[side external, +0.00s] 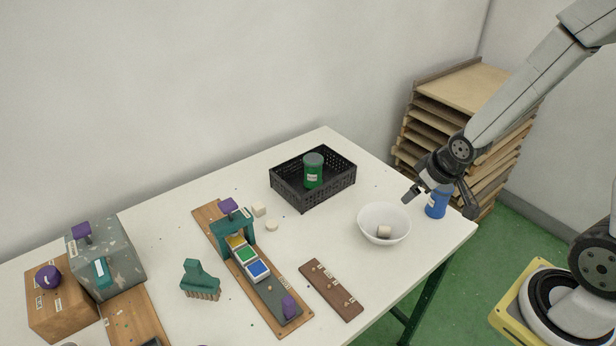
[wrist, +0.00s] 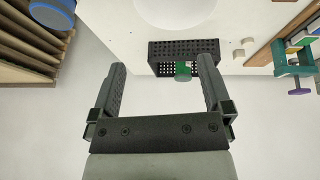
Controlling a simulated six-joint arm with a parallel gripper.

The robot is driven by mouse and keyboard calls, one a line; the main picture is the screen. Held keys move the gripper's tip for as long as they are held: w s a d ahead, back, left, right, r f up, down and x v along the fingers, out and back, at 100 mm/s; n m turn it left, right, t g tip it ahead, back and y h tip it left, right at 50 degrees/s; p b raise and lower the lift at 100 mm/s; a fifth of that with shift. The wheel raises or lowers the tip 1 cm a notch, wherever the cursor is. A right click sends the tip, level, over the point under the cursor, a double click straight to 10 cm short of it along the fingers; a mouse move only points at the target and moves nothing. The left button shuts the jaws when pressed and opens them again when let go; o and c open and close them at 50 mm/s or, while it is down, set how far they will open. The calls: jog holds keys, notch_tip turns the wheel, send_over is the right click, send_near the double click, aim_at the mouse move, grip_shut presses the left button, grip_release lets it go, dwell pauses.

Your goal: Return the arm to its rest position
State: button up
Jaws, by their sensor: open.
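My gripper (side external: 439,203) is open and empty, with its two fingers spread wide. In the side view it hangs over the right end of the table, near the white bowl (side external: 371,226). A blue can (side external: 437,209) shows between the fingers in that view. In the wrist view nothing lies between the fingertips (wrist: 161,66) at close range. The black crate (wrist: 155,52) with the green can (wrist: 183,70) shows beyond them, well apart.
The black crate (side external: 331,199) holds the green can (side external: 313,172) upright. A wooden rack (side external: 461,90) stands behind the table's right end. Paint pads (side external: 246,254), a brush (side external: 200,279) and boxes fill the left. Space above the table is clear.

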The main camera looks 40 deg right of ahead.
jog(key=s+a+r+g+y, duration=0.1)
jog(key=s+a+r+g, duration=0.1)
jog(key=a, duration=0.5)
jog(key=shift+s+r, duration=0.55)
jog(key=shift+s, duration=0.65)
jog(key=shift+a, duration=0.1)
